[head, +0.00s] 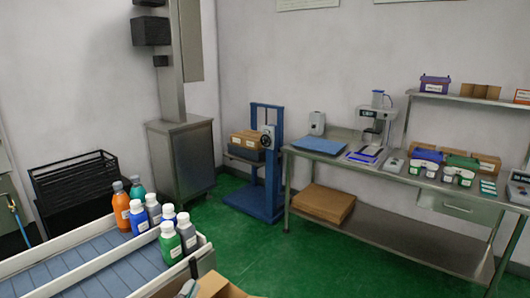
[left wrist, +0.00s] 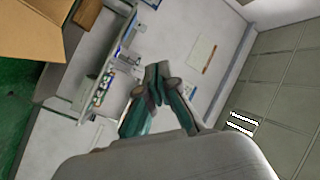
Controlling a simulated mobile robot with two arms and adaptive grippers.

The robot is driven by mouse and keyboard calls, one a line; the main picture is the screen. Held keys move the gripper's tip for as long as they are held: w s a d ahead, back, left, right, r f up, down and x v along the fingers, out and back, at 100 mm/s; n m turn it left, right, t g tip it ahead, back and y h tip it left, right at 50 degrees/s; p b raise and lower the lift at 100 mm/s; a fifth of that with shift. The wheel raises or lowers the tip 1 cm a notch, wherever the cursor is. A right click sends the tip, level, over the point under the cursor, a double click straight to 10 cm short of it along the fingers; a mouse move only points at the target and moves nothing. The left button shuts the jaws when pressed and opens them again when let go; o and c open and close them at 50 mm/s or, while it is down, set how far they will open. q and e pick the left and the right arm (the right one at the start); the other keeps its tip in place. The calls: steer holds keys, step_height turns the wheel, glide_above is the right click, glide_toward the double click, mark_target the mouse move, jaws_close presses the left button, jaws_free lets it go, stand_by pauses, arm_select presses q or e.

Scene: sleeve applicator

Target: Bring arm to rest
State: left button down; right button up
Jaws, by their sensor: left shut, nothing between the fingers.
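My left gripper (head: 191,272) shows only in small part at the bottom edge of the head view, beside an open cardboard box. In the left wrist view its two grey and teal fingers (left wrist: 157,84) meet at the tips, shut with nothing between them. The wrist view is tilted, with the workbench, wall and ceiling behind the fingers. My right gripper is in neither view.
Several capped bottles (head: 150,208) stand at the end of the conveyor (head: 80,262). The cardboard box (head: 215,287) is at the bottom; cardboard also shows in the wrist view (left wrist: 32,30). A steel workbench (head: 400,235) stands right. Green floor (head: 235,240) between is clear.

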arm_select(q)
steer(key=s+a+f+n+g+y, duration=0.1)
steer(key=s+a+f+n+g, duration=0.2)
steer(key=f, duration=0.5)
steer(key=s+a+f+n+g+y, duration=0.2)
steer(key=s+f+g, duration=0.2)
steer(key=s+f, duration=0.25)
steer(key=s+a+f+n+g, duration=0.1)
steer(key=s+f+n+g, duration=0.2)
steer(key=s+f+g, duration=0.7)
steer(key=s+f+t, duration=0.1)
steer(key=s+f, duration=0.1)
steer(key=f, duration=1)
steer(key=s+f, duration=0.2)
steer(key=f, duration=1)
steer(key=s+a+f, duration=0.3)
steer(key=s+f, duration=1.4)
steer(key=shift+s+g, duration=0.2)
steer(key=shift+g, duration=0.2)
